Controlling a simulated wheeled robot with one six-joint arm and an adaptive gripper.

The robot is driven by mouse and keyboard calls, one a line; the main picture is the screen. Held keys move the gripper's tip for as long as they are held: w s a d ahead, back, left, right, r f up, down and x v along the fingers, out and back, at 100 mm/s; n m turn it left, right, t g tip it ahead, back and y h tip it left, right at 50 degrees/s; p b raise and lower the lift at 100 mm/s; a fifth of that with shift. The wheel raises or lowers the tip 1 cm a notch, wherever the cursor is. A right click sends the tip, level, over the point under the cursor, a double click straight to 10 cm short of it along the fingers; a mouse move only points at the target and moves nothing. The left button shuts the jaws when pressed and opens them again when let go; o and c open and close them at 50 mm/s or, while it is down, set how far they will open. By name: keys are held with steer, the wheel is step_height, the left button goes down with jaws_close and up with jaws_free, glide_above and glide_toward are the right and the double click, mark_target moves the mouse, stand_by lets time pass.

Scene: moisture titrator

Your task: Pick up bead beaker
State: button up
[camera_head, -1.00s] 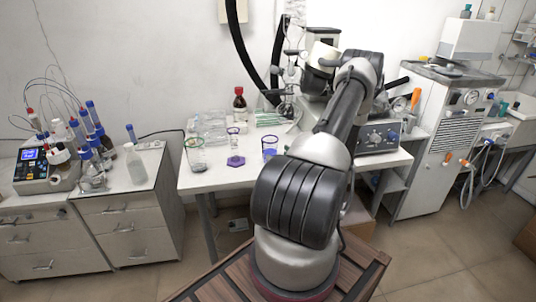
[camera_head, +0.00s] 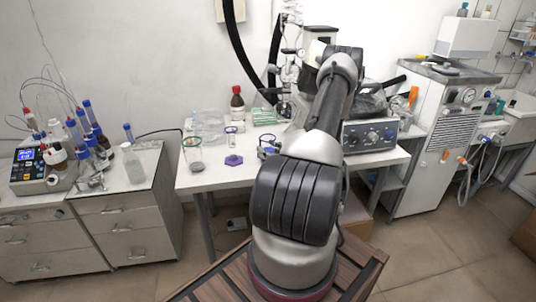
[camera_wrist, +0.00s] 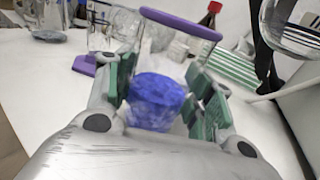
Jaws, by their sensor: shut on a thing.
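The bead beaker (camera_wrist: 157,100) is a clear glass with blue beads in its lower part and a purple rim that appears to be its own. In the wrist view it stands between the two green-padded fingers of my gripper (camera_wrist: 160,88). My gripper is shut on it, one pad on each side. In the head view my gripper (camera_head: 268,143) is low over the white table (camera_head: 215,178), and the fingers largely hide the beaker. I cannot tell whether its bottom touches the table.
A purple hexagonal base (camera_head: 234,160) and a small purple-rimmed glass (camera_head: 231,138) stand to the left. A green-rimmed beaker (camera_head: 193,155) is farther left. A brown bottle with a red cap (camera_head: 237,105) is behind. A control box (camera_head: 369,136) stands right of my arm.

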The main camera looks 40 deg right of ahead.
mark_target(268, 137)
step_height(268, 137, up, 10)
steer(key=shift+r, duration=0.1)
steer(key=o, duration=0.6)
jaws_close()
